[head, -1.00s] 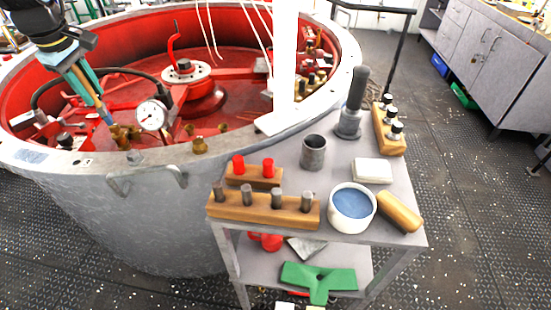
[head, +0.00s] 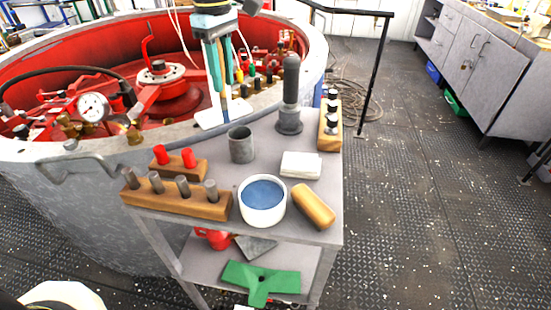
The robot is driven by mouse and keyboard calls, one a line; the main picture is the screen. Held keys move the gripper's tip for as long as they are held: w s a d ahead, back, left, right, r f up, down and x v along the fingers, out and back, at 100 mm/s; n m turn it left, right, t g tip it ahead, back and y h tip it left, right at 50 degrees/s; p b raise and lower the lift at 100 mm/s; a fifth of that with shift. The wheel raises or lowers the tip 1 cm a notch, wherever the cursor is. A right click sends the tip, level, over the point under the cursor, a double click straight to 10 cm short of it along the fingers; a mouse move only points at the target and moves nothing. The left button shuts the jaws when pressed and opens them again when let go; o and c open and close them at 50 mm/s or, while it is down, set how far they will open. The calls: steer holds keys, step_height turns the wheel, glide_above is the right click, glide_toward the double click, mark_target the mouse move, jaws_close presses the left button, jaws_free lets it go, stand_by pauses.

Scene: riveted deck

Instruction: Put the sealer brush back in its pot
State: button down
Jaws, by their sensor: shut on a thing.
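My gripper (head: 222,82) is at the top centre, its teal fingers pointing down. It is shut on the sealer brush (head: 229,72), of which only a narrow yellow-brown part shows between the fingers; the rest is hard to make out. The grey metal pot (head: 241,146) stands upright on the top of the grey cart (head: 290,225), with its mouth open upward. The gripper is above and a little left of the pot in the picture, apart from it.
A dark-handled tool (head: 290,95) stands upright right of the pot. A white bowl with blue contents (head: 263,218), a white block (head: 301,164), a wooden roll (head: 313,206) and wooden peg racks (head: 180,203) crowd the cart. The red-lined drum (head: 100,170) lies left.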

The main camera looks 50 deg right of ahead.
step_height(320, 180, down, 10)
steer(key=s+d+p, duration=0.1)
steer(key=s+p, duration=0.1)
steer(key=shift+s+d, duration=0.15)
steer(key=shift+s, duration=0.15)
steer(key=c, duration=0.7)
jaws_free()
steer(key=shift+f, duration=0.1)
steer(key=shift+o, duration=0.2)
step_height(320, 180, up, 12)
steer(key=b, duration=0.1)
steer(key=shift+r+b, duration=0.2)
steer(key=shift+b, duration=0.2)
